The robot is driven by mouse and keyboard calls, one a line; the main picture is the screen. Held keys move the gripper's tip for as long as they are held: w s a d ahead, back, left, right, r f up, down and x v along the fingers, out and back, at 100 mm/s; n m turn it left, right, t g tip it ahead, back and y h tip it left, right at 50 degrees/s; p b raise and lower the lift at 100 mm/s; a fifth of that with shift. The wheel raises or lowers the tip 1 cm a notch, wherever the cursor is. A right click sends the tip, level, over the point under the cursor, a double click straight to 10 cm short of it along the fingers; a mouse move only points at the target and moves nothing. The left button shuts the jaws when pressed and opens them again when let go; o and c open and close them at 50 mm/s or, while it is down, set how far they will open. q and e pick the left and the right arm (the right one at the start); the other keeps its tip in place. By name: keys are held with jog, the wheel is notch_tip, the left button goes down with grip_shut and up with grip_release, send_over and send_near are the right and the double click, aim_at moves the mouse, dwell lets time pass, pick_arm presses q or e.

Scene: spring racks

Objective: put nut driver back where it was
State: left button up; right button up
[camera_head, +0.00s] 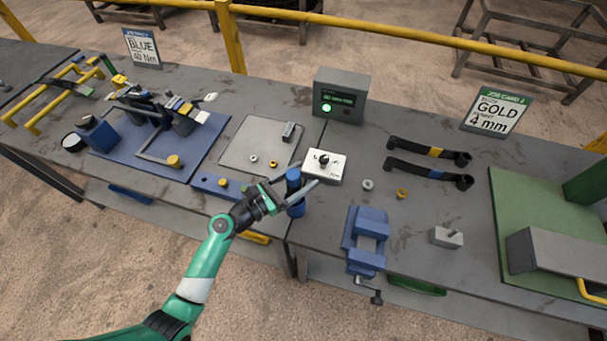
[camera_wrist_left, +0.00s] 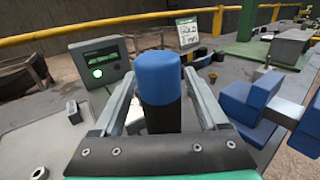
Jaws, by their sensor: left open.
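The nut driver appears to be the upright tool with a blue top and dark middle (camera_head: 293,176) near the bench's front edge. It also shows in the left wrist view (camera_wrist_left: 158,78), standing between the two fingers. My left gripper (camera_head: 291,192) is open, with one finger on each side of it; gaps show beside the blue top in the wrist view. Its lower end is partly hidden by the gripper, and I cannot tell exactly what it stands in. A blue strip (camera_head: 205,184) with a yellow knob lies just left of it. My right gripper is not in view.
A white dial box (camera_head: 325,167) stands close behind the gripper. A grey display box with a green light (camera_head: 341,94) is farther back. A blue vise (camera_head: 366,241) stands to the right, and a blue tray (camera_head: 112,160) of tools to the left.

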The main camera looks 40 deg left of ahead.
pick_arm(q)
jog(key=s+a+p, duration=0.1)
jog(key=s, duration=1)
jog(key=shift+a, duration=0.4)
